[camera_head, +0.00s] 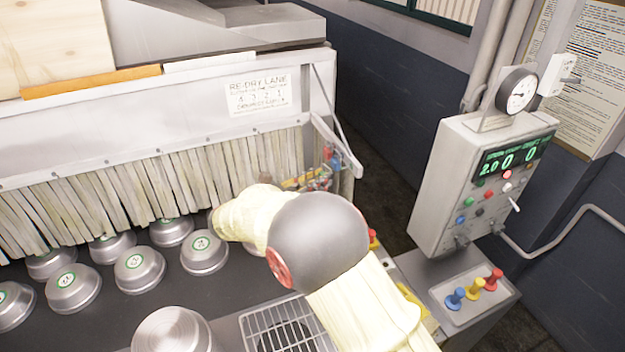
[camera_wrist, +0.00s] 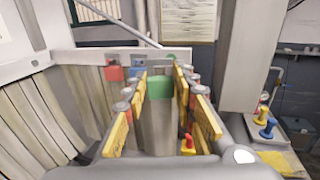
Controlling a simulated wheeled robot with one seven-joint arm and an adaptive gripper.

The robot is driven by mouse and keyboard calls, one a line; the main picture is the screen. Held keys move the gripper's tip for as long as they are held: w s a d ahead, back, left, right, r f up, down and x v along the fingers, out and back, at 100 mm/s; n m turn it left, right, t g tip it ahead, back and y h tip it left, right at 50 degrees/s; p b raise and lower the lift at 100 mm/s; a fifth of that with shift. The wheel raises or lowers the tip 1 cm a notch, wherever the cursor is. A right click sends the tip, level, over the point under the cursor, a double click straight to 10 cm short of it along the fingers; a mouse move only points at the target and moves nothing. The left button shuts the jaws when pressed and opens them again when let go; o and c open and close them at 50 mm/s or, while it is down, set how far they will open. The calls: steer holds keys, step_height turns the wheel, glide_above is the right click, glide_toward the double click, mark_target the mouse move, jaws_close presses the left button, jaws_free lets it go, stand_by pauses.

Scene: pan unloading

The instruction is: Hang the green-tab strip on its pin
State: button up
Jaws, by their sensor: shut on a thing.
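My gripper (camera_wrist: 161,88) shows in the wrist view, with yellow-padded fingers on either side of a pale strip. It is shut on the green-tab strip (camera_wrist: 182,91), whose green tab stands between the fingertips with the strip body below. Another green patch (camera_wrist: 179,54), a red tab (camera_wrist: 113,73) and a blue tab (camera_wrist: 136,69) show beyond, near the white rail (camera_wrist: 110,55). I cannot make out the strip's pin or whether the strip touches it. In the head view my arm hides most of the gripper, near small coloured parts at the curtain's right end.
A curtain of pale strips (camera_head: 150,185) hangs from the machine's front. Several metal pans (camera_head: 140,268) stand on the dark surface below it. A control box (camera_head: 480,180) and a tray with blue, yellow and red knobs (camera_head: 455,300) stand at the right.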

steer(key=shift+w+d+f+b, duration=0.15)
steer(key=shift+w+d, duration=0.25)
steer(key=shift+d, duration=0.6)
steer(key=shift+w+d+f+b, duration=0.1)
steer(key=shift+w+d, duration=0.35)
steer(key=shift+d, duration=0.5)
steer(key=shift+w+d+f+b, duration=0.15)
steer(key=shift+w+d, duration=0.25)
steer(key=shift+d, duration=0.6)
steer(key=o, duration=1.2)
steer(key=shift+o, duration=0.2)
steer(key=v, duration=1.2)
